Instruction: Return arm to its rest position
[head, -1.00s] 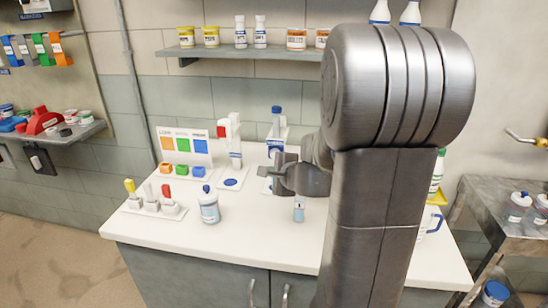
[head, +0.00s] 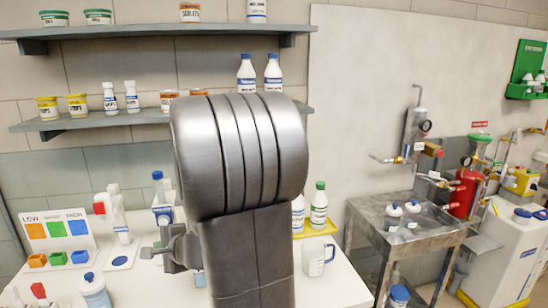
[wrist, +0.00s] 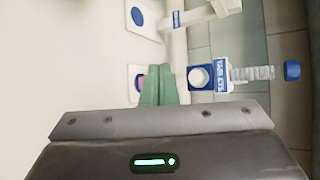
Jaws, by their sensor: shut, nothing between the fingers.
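My arm stands upright in front of the counter in the head view and hides its middle. My gripper (head: 150,252) is low over the white counter (head: 335,288), left of the arm. In the wrist view its fingers (wrist: 158,75) are together, with nothing visible between them. They partly cover a white pad with a dark disc (wrist: 138,82). A labelled white and blue stand (wrist: 207,76) with a clear, blue-capped bottle (wrist: 262,72) is to their right, apart from them.
A Low–High sign (head: 57,229) and coloured blocks (head: 59,259) are at left. Bottles (head: 319,207) and a white jug (head: 316,259) are right of the arm. Shelves (head: 150,117) hang behind; a metal table (head: 405,240) stands at right.

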